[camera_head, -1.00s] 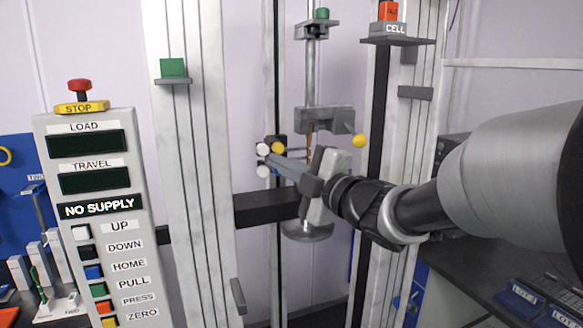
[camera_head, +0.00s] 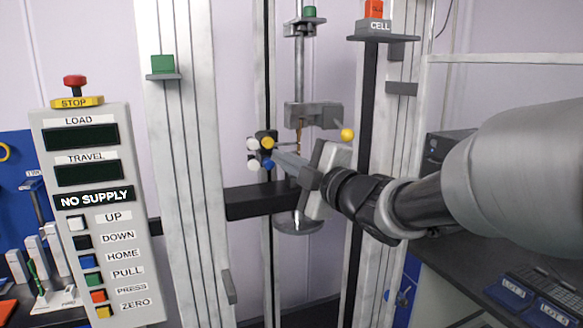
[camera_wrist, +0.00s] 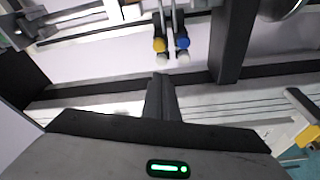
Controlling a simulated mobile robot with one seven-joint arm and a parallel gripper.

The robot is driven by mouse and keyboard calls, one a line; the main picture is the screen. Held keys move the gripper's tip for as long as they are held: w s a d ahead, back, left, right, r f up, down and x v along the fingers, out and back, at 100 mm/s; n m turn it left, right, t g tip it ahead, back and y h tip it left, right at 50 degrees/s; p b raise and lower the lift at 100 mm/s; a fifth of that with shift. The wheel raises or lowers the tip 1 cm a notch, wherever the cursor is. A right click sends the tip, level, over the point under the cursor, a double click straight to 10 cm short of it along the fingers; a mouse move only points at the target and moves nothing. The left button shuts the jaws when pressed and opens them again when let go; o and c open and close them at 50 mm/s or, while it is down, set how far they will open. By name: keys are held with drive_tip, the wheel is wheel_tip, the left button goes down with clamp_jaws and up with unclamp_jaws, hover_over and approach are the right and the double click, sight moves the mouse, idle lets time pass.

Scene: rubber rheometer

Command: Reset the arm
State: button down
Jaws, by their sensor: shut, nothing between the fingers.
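My gripper (camera_head: 276,157) is shut and empty, reaching in from the right between the frame's columns. Its thin fingers point left at a cluster of small knobs: a yellow knob (camera_head: 267,142), a blue knob (camera_head: 267,163) and white ones (camera_head: 252,143). In the head view the fingertips overlap the cluster's right edge; contact cannot be told. In the wrist view the closed fingers (camera_wrist: 160,92) point up the picture, with a visible gap to the yellow knob (camera_wrist: 159,45) and blue knob (camera_wrist: 182,43).
A control panel (camera_head: 137,230) reading NO SUPPLY stands left, with a red stop button (camera_head: 75,82) on top. A grey clamp (camera_head: 313,115) with a yellow ball (camera_head: 347,134) is just above my gripper. A dark crossbeam (camera_head: 262,200) lies below. A dark bench (camera_head: 470,262) is right.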

drive_tip(key=s+d+m+g+h+p, duration=0.1)
drive_tip(key=s+d+m+h+p, duration=0.15)
drive_tip(key=d+m+h, duration=0.45)
drive_tip(key=s+d+m+h+p, duration=0.2)
drive_tip(key=s+d+m+h, duration=0.3)
drive_tip(key=d, duration=0.4)
drive_tip(key=s+f+m+g+p, duration=0.2)
drive_tip(key=s+f+m+g, duration=0.2)
drive_tip(key=s, duration=0.6)
drive_tip(key=s+f+m+g+p, duration=0.2)
drive_tip(key=s+f+m+g, duration=0.2)
drive_tip(key=s, duration=0.7)
drive_tip(key=shift+d+f+m+y, duration=0.25)
drive_tip(key=shift+f+m+y, duration=0.15)
drive_tip(key=shift+m, duration=0.7)
drive_tip(key=shift+w, duration=0.1)
idle(1.4)
